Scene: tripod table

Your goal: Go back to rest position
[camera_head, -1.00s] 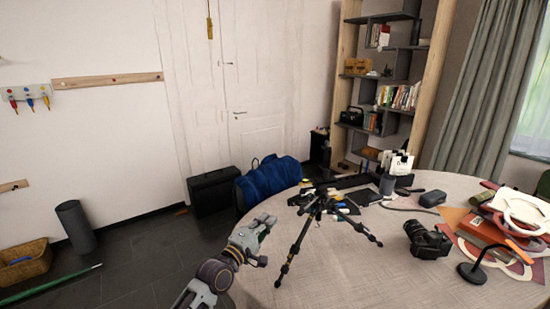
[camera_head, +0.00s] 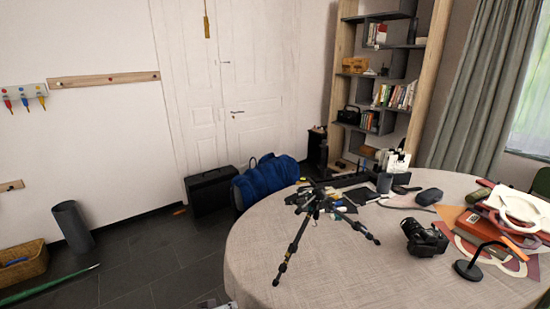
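Neither of my grippers shows in the head view now. A small grey piece at the bottom edge, left of the table, may be part of my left arm. The black tripod (camera_head: 313,207) stands on the round table (camera_head: 350,270) with its legs spread, near the table's left side. No gripper is near it in view.
A black camera (camera_head: 424,238), a small desk lamp (camera_head: 470,268) and a pile of books and papers (camera_head: 510,225) are on the table's right. A blue bag (camera_head: 265,180) and a dark case (camera_head: 211,190) stand on the floor behind. The table's front is clear.

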